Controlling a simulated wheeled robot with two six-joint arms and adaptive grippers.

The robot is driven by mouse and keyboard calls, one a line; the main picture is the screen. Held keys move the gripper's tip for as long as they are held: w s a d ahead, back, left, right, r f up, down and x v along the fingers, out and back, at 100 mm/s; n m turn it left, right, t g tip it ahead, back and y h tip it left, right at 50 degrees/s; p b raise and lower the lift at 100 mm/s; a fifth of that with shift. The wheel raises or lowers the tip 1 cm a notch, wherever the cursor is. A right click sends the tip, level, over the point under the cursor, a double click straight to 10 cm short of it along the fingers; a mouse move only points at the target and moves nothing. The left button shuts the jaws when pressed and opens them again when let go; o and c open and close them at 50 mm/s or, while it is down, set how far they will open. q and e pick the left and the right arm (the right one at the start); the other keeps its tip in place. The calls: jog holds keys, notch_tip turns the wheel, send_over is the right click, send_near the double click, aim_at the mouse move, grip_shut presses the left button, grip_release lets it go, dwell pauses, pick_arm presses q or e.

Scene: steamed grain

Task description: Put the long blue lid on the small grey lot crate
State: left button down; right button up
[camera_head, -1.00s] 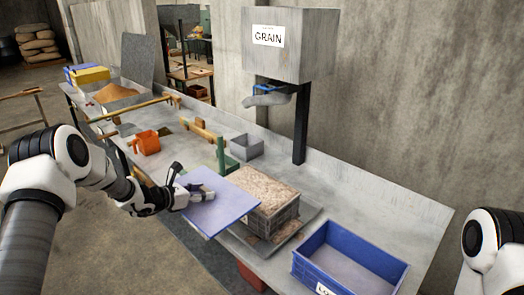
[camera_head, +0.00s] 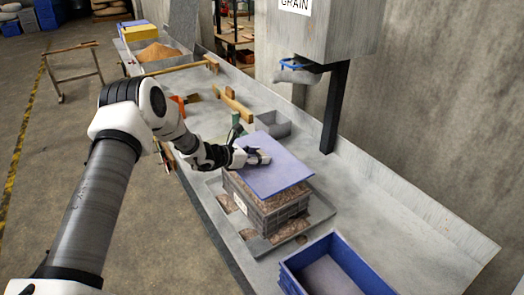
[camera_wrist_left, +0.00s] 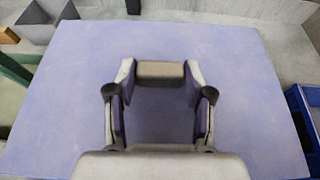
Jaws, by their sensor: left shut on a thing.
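The long blue lid (camera_head: 273,168) is a flat violet-blue panel. My left gripper (camera_head: 257,158) is shut on the lid's raised beige grip; in the left wrist view the fingers (camera_wrist_left: 160,95) sit on either side of this grip (camera_wrist_left: 160,71). The lid lies over most of the top of the small grey lot crate (camera_head: 280,211), slightly skewed to it. I cannot tell whether it touches the rim. Brown grain (camera_head: 234,184) shows at the crate's near left edge. In the left wrist view the lid (camera_wrist_left: 250,100) hides the crate. My right gripper is out of view.
The crate stands on a metal tray (camera_head: 316,221) with brown patches. A blue crate (camera_head: 330,268) is close by at the lower right. A small grey box (camera_head: 272,124) and a green post stand behind. The grain hopper (camera_head: 327,25) hangs above the back, on a dark post (camera_head: 336,108).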

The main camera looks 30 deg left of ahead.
pick_arm(q)
jog(key=f, duration=0.2)
jog(key=w+f+b, duration=0.1)
jog(key=f, duration=0.1)
jog(key=shift+d, duration=0.35)
jog(key=shift+s+a+f+b, duration=0.15)
jog(key=shift+s+f+b, duration=0.05)
jog(key=shift+f+b, duration=0.55)
jog(key=shift+f, duration=0.3)
jog(key=shift+w+f+b, duration=0.1)
jog(key=shift+f+b, duration=0.05)
jog(key=shift+b, duration=0.3)
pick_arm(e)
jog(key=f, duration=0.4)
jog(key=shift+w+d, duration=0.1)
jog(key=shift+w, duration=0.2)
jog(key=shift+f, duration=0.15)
pick_arm(q)
jog(key=shift+b, duration=0.45)
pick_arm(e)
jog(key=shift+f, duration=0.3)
